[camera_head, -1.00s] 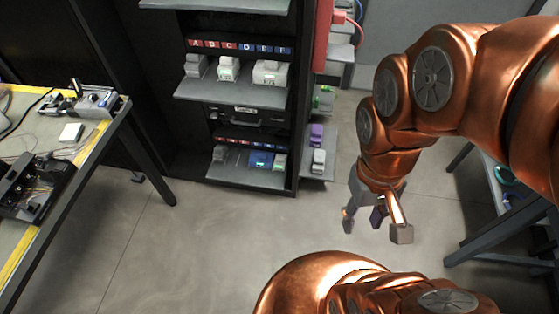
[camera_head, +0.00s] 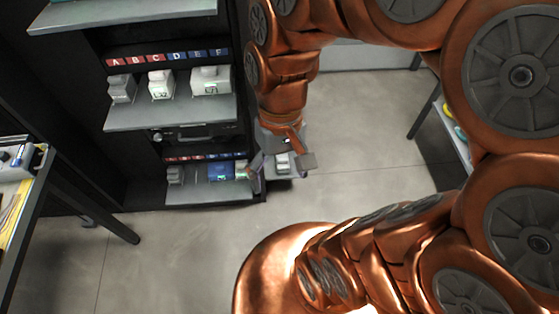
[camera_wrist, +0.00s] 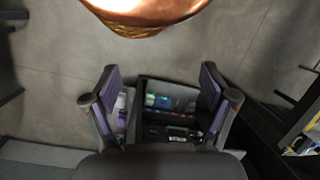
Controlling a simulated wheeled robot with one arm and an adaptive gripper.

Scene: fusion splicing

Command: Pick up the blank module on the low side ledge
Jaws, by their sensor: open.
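The low side ledge (camera_head: 290,174) juts from the right side of the dark rack, partly hidden behind my gripper. A small pale grey module (camera_head: 283,163), seemingly the blank one, stands on it between my fingers as seen from the head. My gripper (camera_head: 281,163) is open, its fingers pointing down over the ledge area. In the wrist view both purple-padded fingers (camera_wrist: 160,98) are spread wide with nothing held. There a small whitish block (camera_wrist: 121,101) shows close beside the left finger, partly covered by it. I cannot tell the remaining height above the ledge.
The rack's lower shelf (camera_head: 205,193), with a grey module (camera_head: 175,175) and a blue one (camera_head: 221,171), lies just left of my gripper. Labelled modules stand on the upper shelf (camera_head: 170,114). A workbench (camera_head: 15,200) is at left. The floor (camera_head: 170,250) in front is clear.

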